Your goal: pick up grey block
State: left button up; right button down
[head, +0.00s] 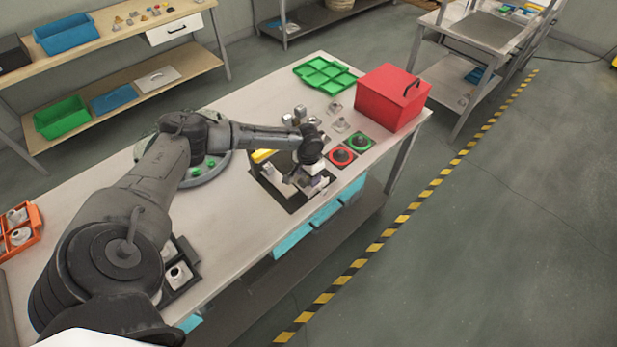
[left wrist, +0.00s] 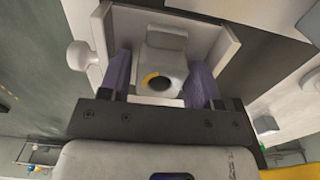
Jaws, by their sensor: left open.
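My left gripper (head: 312,180) is low over a dark plate on the bench, at a small light fixture. It also shows in the left wrist view (left wrist: 157,80), with its two purple fingers apart. Between the fingers is a light grey block (left wrist: 165,62) with a round dark hole and a yellow mark at its rim. The block sits between the pale walls of the fixture (left wrist: 222,42). I cannot tell whether the fingers touch it. In the head view the arm and gripper largely hide this block. My right gripper is not in view.
A red box (head: 388,100) with a handle stands beyond the gripper. Red (head: 341,156) and green (head: 360,142) button pads lie just to its right. Small grey parts (head: 340,125) and a green tray (head: 326,74) lie behind.

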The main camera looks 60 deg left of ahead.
pick_arm(q)
jog(key=c, duration=0.8)
